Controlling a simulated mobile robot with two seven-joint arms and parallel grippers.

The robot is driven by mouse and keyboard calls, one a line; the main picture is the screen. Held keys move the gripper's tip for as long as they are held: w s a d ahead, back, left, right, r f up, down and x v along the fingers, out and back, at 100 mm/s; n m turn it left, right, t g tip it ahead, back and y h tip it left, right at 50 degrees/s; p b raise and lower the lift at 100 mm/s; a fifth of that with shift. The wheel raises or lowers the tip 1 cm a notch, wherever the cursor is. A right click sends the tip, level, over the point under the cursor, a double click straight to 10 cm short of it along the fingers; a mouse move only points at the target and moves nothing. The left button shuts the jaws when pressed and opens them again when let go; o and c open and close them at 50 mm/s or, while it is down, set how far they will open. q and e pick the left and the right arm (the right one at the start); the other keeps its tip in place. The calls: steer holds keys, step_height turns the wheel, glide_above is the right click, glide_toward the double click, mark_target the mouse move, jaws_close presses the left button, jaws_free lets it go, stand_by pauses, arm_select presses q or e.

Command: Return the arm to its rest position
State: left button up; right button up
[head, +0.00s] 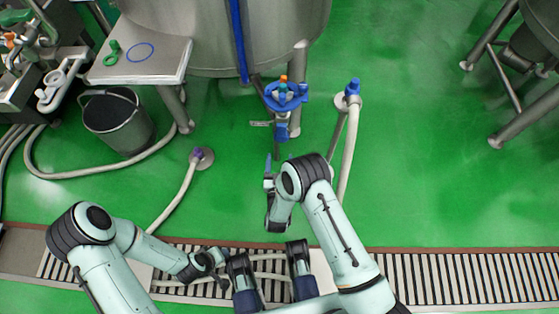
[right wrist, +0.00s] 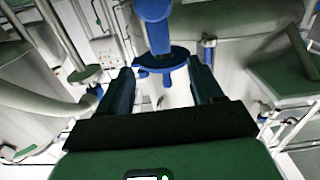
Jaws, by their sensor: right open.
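My right arm (head: 335,230) reaches up from the bottom of the head view and is bent at the elbow. My right gripper (head: 268,168) points towards the tank, below the blue valve (head: 282,96). In the right wrist view, its two dark blue fingers (right wrist: 160,68) are apart. The blue valve (right wrist: 163,62) shows between and beyond them; no contact can be made out. My left arm (head: 100,265) is bent at the lower left. My left gripper (head: 220,257) is low over the drain grating, small and partly hidden, so its jaws cannot be read.
A steel tank (head: 205,35) stands at the top. A bucket (head: 112,120) and a steel shelf (head: 140,60) with a green fitting (head: 112,50) are at left. A blue-capped hose (head: 352,120) rises right of the valve. The green floor (head: 430,190) at right is clear.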

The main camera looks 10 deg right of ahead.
stand_by(0.3)
